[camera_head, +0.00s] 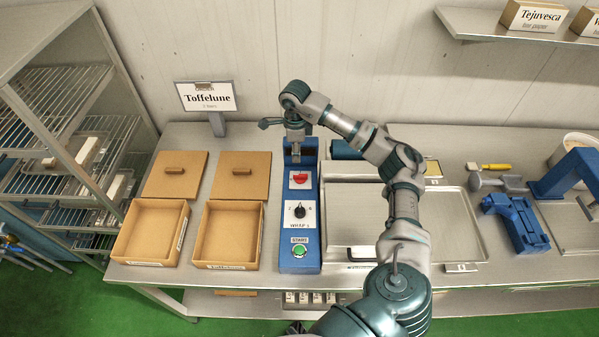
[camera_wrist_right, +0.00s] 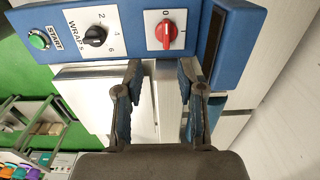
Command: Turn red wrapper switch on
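The blue wrapper machine (camera_head: 306,235) stands upright on the table in the head view. Its red switch (camera_head: 299,178) sits on a white plate near its far end; it also shows in the right wrist view (camera_wrist_right: 166,34). There the plate reads 0 and 1, and the knob's mark appears to point to 0. My right gripper (camera_head: 296,145) is over the machine's far end. In the wrist view its two fingers (camera_wrist_right: 160,75) are apart with nothing between them, beside the red switch and not touching it. My left gripper is not in view.
A black WRAPS dial (camera_head: 300,211) and a green START button (camera_head: 299,250) share the panel. Two open cardboard boxes (camera_head: 207,235) with lids stand left. A Toffelune sign (camera_head: 208,97) is behind. A metal tray (camera_head: 455,225) and blue tools lie right.

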